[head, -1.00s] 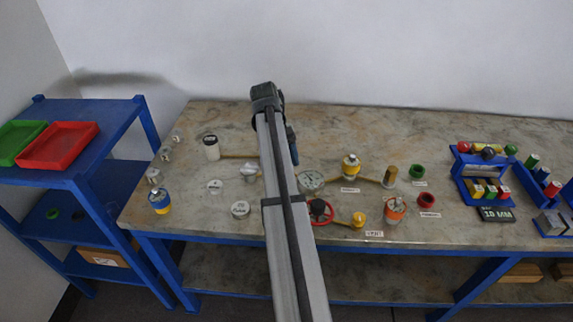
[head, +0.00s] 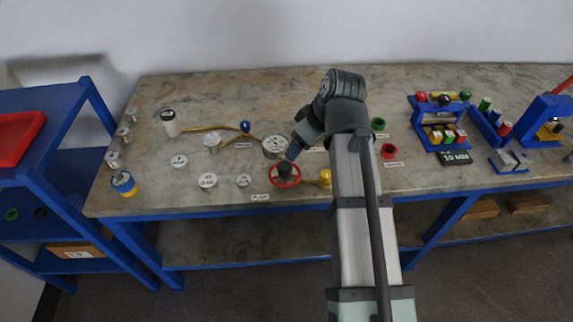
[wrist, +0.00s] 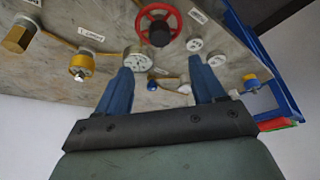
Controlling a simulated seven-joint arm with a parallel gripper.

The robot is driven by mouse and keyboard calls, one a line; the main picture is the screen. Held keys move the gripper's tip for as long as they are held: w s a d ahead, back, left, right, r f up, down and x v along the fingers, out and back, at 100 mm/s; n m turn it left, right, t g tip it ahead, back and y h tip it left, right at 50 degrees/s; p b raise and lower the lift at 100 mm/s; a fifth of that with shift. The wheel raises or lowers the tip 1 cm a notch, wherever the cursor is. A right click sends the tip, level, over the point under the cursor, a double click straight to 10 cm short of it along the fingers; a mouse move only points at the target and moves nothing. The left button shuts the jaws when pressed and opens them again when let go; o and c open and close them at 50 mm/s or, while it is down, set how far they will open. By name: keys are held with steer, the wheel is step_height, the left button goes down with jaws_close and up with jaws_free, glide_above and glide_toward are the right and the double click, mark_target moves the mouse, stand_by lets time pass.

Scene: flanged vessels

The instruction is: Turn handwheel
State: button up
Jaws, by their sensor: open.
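The red handwheel (head: 285,174) lies flat on a dark hub near the front of the bench, behind the label reading PUMP. It also shows at the top of the wrist view (wrist: 158,25), beyond my fingertips. My gripper (wrist: 163,76) is open, with its two blue fingers apart and nothing between them. In the head view, my gripper (head: 296,150) is just behind and above the handwheel, angled down to the left. The head view does not show clearly whether it touches the wheel; the wrist view shows the wheel apart from the fingers.
A round gauge (head: 275,146) stands close behind the wheel. A blue rack (head: 440,118) stands further right. The bench's back strip is clear.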

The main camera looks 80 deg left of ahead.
mark_target(285, 167)
steer(key=x, duration=1.3)
steer(key=shift+f, duration=0.1)
steer(key=shift+c, duration=0.2)
steer(key=c, duration=1)
steer(key=shift+m, duration=0.3)
steer(key=shift+s+m+t+y, duration=0.1)
steer(key=shift+m+t+y, duration=0.3)
steer(key=shift+m, duration=0.9)
steer(key=shift+s+m+t+y, duration=0.15)
steer(key=shift+m+t, duration=0.45)
steer(key=shift+m, duration=0.7)
